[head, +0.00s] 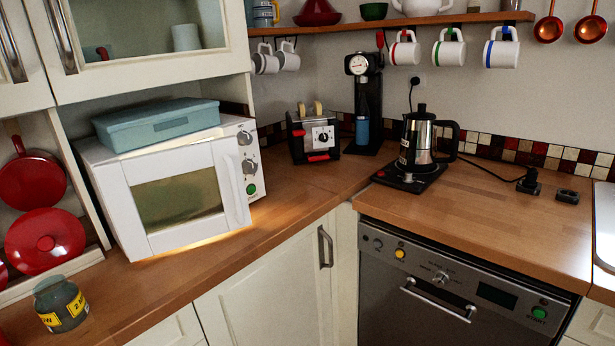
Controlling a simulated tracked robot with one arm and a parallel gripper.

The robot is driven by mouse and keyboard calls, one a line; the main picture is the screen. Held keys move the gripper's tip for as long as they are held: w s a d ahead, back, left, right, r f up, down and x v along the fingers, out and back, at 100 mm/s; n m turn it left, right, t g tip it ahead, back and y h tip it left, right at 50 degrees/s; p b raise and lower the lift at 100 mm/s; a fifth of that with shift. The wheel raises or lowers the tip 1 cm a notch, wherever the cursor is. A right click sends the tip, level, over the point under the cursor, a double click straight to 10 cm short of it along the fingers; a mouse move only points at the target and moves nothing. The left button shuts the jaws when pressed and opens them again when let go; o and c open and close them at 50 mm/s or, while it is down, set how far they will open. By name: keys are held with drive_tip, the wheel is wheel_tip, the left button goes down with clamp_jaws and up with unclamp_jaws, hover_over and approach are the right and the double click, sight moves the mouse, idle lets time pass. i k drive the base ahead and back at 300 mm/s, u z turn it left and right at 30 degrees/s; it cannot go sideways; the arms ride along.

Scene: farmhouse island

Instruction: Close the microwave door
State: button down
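The white microwave (101,163) stands on the wooden counter at the left, under the wall cabinet. Its door (137,226) has a dark window and a vertical white handle (232,185) on the right side. The door appears to stand slightly ajar, with its handle side out in front of the control panel (247,163). A warm glow lies on the counter below it. The hinge is hidden; it seems to be on the left. My gripper is not in view.
A blue-green box (157,124) lies on top of the microwave. A glass jar (61,305) stands on the counter at front left, near red pans (45,240). A toaster (313,136) and coffee pot (420,138) stand farther right. The counter before the door looks clear.

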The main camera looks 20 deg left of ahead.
sight(156, 202)
drive_tip(key=z, duration=0.15)
drive_tip(key=i, duration=0.85)
